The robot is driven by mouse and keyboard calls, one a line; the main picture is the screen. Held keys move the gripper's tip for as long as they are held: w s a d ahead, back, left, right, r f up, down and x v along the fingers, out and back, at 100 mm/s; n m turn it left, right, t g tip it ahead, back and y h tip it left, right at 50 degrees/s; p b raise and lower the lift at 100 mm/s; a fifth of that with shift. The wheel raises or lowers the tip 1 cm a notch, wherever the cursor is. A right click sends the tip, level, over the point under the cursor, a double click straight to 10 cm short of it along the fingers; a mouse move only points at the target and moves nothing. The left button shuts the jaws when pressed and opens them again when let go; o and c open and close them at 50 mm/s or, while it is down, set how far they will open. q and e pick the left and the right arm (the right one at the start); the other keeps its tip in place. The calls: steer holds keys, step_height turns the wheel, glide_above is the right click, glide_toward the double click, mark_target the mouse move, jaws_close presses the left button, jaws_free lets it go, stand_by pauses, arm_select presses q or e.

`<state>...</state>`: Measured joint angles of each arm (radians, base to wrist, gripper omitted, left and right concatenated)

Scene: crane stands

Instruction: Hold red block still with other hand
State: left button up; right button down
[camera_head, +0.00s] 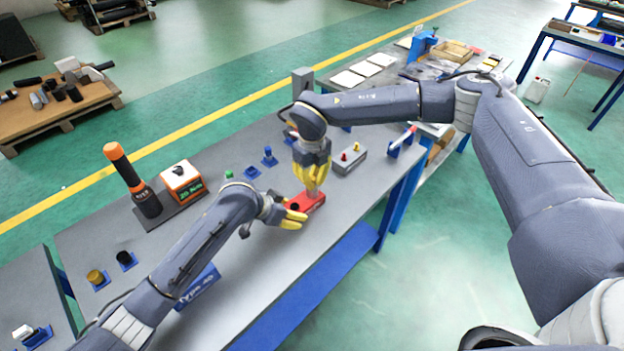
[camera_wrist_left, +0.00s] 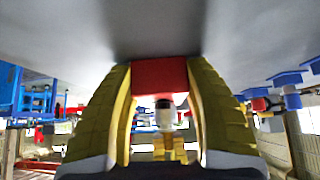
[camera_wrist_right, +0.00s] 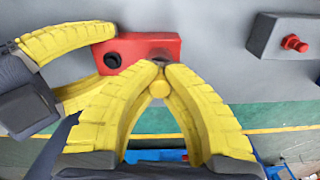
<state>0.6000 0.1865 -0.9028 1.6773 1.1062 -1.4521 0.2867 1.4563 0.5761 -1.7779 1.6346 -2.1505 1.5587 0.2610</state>
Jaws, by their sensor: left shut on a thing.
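The red block (camera_head: 314,203) lies on the grey bench top, with a dark round spot near its left end. My left gripper (camera_head: 294,219) is shut on that end; its yellow fingers flank the block in the left wrist view, where the red face (camera_wrist_left: 158,74) shows between them. My right gripper (camera_head: 313,187) points down over the block's other end.
A grey box (camera_head: 350,160) with red and yellow knobs stands right of the block. Several blue holders (camera_head: 269,157) stand behind. An orange-topped black tool (camera_head: 129,175) and an orange display box (camera_head: 184,183) stand left. The bench's front right is bare.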

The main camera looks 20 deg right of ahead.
arm_select(q)
steer(key=shift+f, duration=0.15)
arm_select(e)
steer(key=shift+f, duration=0.4)
steer(key=c, duration=1.5)
jaws_free()
steer(key=shift+r, duration=0.15)
steer(key=shift+r, duration=2.4)
steer(key=shift+r, duration=0.1)
step_height(320, 180, up, 12)
steer(key=shift+f, duration=0.1)
arm_select(q)
steer(key=o, duration=1.5)
steer(key=shift+c, duration=0.2)
